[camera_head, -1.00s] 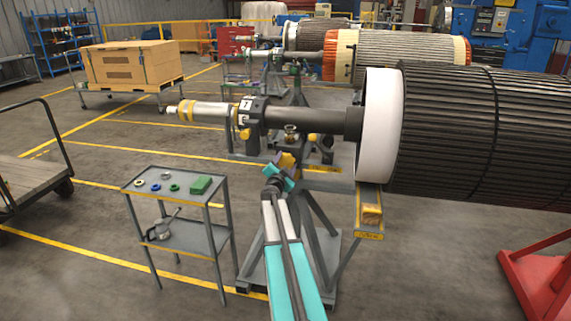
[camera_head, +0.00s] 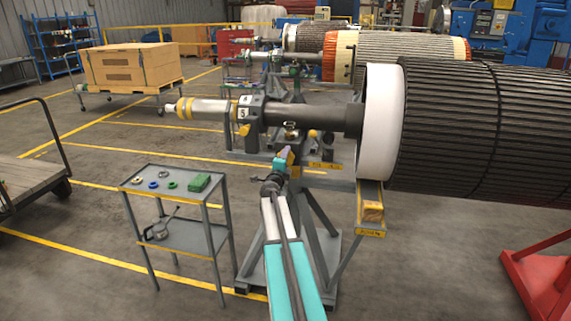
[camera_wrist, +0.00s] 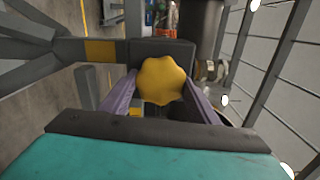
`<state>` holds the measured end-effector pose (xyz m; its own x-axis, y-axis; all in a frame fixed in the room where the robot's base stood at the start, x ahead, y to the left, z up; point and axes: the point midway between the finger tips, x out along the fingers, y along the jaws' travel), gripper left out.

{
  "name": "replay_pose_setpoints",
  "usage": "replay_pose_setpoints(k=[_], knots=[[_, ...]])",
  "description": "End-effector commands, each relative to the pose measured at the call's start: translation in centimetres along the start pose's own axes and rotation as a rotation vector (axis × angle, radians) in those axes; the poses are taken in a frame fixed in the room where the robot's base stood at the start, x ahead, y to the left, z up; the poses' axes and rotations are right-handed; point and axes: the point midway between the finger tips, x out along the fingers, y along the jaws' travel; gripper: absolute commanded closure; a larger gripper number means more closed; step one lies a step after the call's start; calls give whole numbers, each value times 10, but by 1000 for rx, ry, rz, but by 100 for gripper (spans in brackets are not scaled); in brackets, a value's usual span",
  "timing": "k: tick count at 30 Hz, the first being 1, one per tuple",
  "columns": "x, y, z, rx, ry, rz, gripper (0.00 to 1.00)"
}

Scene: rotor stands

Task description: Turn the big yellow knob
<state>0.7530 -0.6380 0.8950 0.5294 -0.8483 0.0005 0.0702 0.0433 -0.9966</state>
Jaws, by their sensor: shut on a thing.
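The big yellow knob (camera_wrist: 161,80) is a lobed, star-shaped handle in the middle of the wrist view. My gripper (camera_wrist: 160,98) has its two purple-grey fingers on either side of the knob, shut on it. In the head view my gripper (camera_head: 286,160) is at the stand below the dark shaft, and only a little yellow of the knob (camera_head: 281,152) shows beside it. The knob sits in front of a dark block on the stand (camera_head: 318,240). The head view does not show the finger contact clearly.
A large black rotor (camera_head: 490,130) with a white end ring lies above and to the right. A grey cart (camera_head: 170,190) with small rings and a green box stands at left. Another yellow knob (camera_head: 243,130) is on the shaft bracket. Open floor lies at front left.

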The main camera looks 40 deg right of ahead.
Motion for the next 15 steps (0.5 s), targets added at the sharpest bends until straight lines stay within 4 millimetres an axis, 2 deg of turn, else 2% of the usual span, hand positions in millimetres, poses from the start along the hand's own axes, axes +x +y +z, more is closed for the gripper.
replay_pose_setpoints(k=[6, 15], knots=[[1, 2, -4, 203, 8, -3, 67], [1, 2, -4, 416, 8, -4, 67]])
